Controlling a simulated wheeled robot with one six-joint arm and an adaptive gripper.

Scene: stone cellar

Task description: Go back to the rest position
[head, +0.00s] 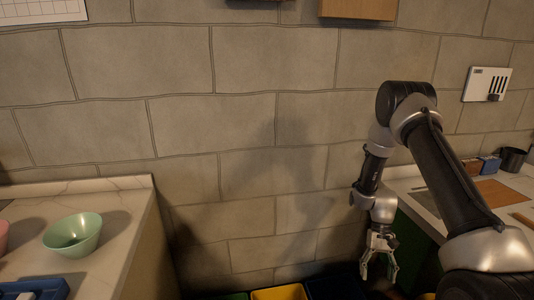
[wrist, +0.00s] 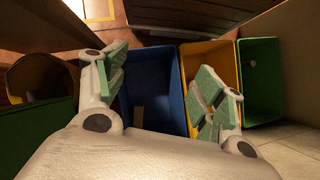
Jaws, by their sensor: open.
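My gripper (head: 379,262) hangs pointing down at the lower right of the head view, in the gap between two counters. It is open. In the wrist view my gripper (wrist: 167,95) shows its two green-padded fingers spread wide, with nothing held between them. Below it stands a blue bin (wrist: 150,62), with a light-coloured piece inside. A yellow bin (wrist: 207,55) is right of it, partly behind the right finger. A green bin (wrist: 260,65) is further right and has a small pale thing inside.
A green bowl (head: 73,234) stands on the left counter (head: 118,200), near a blue tray (head: 38,288). The right counter (head: 412,190) holds a wooden board (head: 497,192) and a dark mug (head: 512,159). A white wall panel (head: 487,84) hangs above. The wall between the counters is clear.

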